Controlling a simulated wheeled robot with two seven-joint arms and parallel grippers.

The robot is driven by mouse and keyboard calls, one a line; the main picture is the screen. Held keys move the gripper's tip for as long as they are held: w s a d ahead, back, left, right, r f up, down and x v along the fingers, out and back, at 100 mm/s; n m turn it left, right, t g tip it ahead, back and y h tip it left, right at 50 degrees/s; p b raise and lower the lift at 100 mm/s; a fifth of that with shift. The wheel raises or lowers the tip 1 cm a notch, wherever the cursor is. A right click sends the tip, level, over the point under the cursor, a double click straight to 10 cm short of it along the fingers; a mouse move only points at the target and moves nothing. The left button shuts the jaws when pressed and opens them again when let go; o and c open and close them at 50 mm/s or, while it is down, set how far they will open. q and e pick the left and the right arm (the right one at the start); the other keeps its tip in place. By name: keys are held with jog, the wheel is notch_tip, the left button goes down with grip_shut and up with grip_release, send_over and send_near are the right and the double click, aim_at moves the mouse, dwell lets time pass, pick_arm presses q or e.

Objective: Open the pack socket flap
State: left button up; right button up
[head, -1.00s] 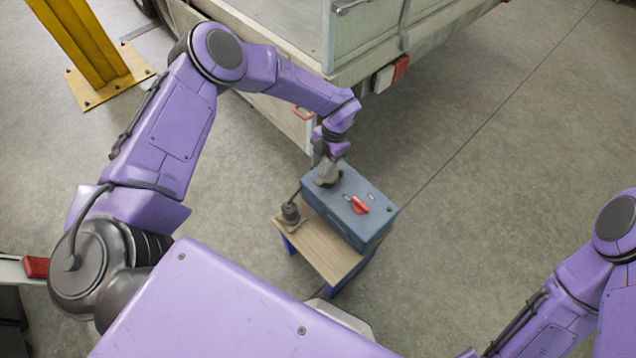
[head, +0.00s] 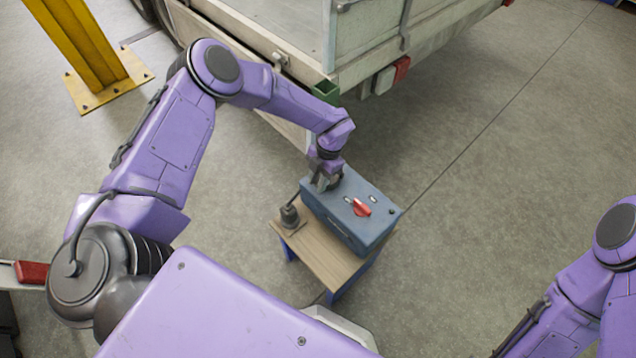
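The pack, a blue-grey box (head: 352,218) with a red switch (head: 361,207) on its top, stands on a small wooden-topped stand (head: 318,250). My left gripper (head: 322,187) points down at the box's far left end, close to or touching it. The gripper and wrist hide that end, so I cannot make out the socket or its flap. The fingers are too small and covered to tell whether they are open or shut. My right arm (head: 575,290) enters at the lower right; its gripper is out of the picture.
A dark plug-like object (head: 290,214) sits on the stand left of the box. A trailer (head: 310,40) with a red rear light (head: 402,68) stands behind. A yellow post (head: 88,50) is at the upper left. The floor right of the stand is clear.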

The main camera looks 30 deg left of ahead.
pick_arm(q)
jog(key=shift+r, duration=0.1)
jog(key=shift+p+v, duration=0.9)
jog(key=shift+v, duration=0.4)
jog(key=shift+s+r, duration=0.1)
jog(key=shift+p+v, duration=0.35)
jog(key=shift+v, duration=1)
jog(key=shift+w, duration=0.2)
